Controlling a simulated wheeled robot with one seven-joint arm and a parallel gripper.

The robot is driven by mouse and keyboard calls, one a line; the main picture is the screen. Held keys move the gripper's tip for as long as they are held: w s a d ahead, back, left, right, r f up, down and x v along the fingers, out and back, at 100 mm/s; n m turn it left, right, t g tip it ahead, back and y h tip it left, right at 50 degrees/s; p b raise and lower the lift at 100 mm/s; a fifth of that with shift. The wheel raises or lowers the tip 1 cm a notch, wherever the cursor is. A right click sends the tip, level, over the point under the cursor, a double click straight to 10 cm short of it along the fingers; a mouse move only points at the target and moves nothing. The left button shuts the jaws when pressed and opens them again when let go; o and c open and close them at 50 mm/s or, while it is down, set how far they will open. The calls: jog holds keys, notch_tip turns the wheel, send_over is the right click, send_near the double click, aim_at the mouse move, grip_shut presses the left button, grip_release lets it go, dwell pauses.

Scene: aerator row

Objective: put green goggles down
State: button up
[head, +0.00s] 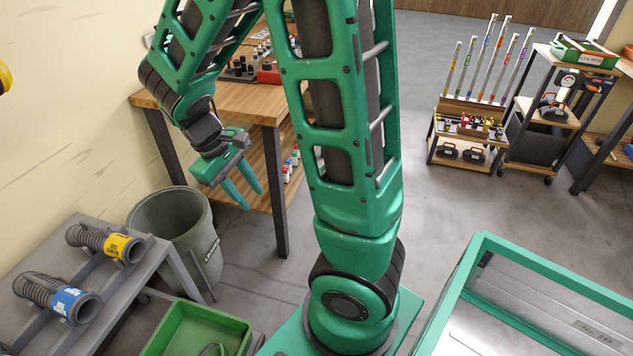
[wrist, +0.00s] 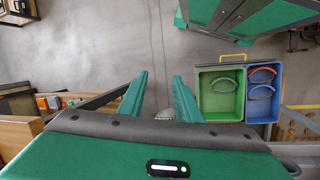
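My gripper (head: 252,199) hangs from the arm beside the wooden workbench, above and right of the grey-green bin. Its two fingers are spread, and in the wrist view (wrist: 160,76) nothing is held between the tips. A pale rounded thing shows low between the fingers there, too hidden to name. A green tray (wrist: 220,103) in the wrist view holds a green curved item (wrist: 224,84), possibly the green goggles; I cannot tell for sure. The green tray also shows in the head view (head: 195,335), cut off by the bottom edge, with a dark curved piece inside.
A grey bin (head: 172,223) stands between the workbench (head: 195,106) and a grey rack (head: 135,280) with two hose coils. A green-framed case (head: 540,265) is at lower right.

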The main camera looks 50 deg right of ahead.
jog(key=s+d+r+m+t+y, duration=0.1)
jog(key=s+d+r+m, duration=0.2)
jog(key=s, duration=0.5)
jog(key=s+d+r+m+y, duration=0.2)
jog(key=s+d+r+m, duration=0.1)
jog(key=s, duration=0.6)
notch_tip(320, 180, up, 2)
jog(key=shift+r+m+t, duration=0.1)
jog(key=shift+m+t, duration=0.3)
jog(key=shift+m, duration=0.5)
jog(key=shift+w+f, duration=0.25)
jog(key=shift+w, duration=0.4)
